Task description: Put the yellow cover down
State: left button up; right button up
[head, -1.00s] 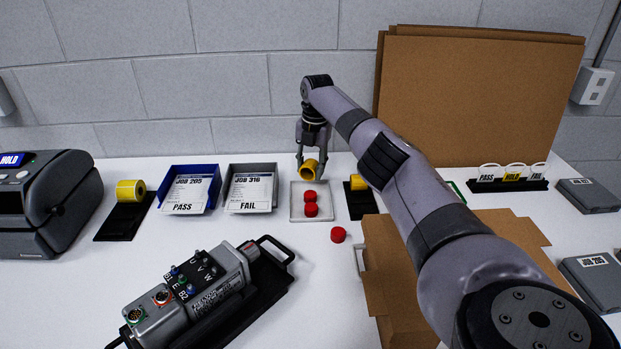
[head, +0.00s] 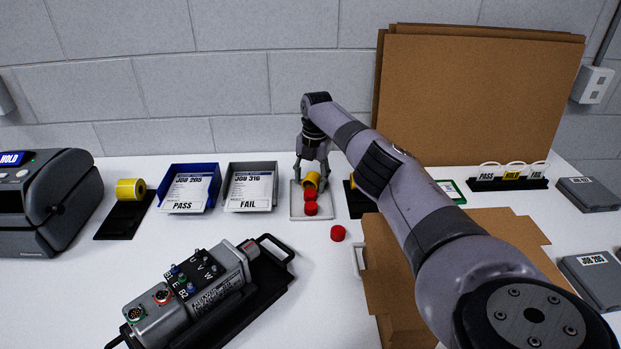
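The yellow cover (head: 312,179) sits in the small white tray (head: 297,214), touching or very close to the red caps. My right gripper (head: 311,183) is above the tray, pointing down. Its fingers are spread to either side of the cover, and it looks open. The cover looks tilted, and its lower part is partly hidden behind a red cap (head: 310,196). Another red cap (head: 310,209) lies in front of it in the tray. My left gripper is not in view.
A third red cap (head: 338,233) lies on the table outside the tray. The FAIL bin (head: 250,204) and PASS bin (head: 187,206) stand left of the tray. A grey servo motor (head: 195,290) lies in front. An open cardboard box (head: 400,290) stands under my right arm.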

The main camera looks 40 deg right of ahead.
aim_at(314, 175)
jog(key=shift+r, duration=0.15)
jog(key=r, duration=0.8)
jog(key=r+b, duration=0.1)
jog(key=r, duration=0.3)
jog(key=shift+s+d, duration=0.2)
jog(key=shift+s, duration=0.2)
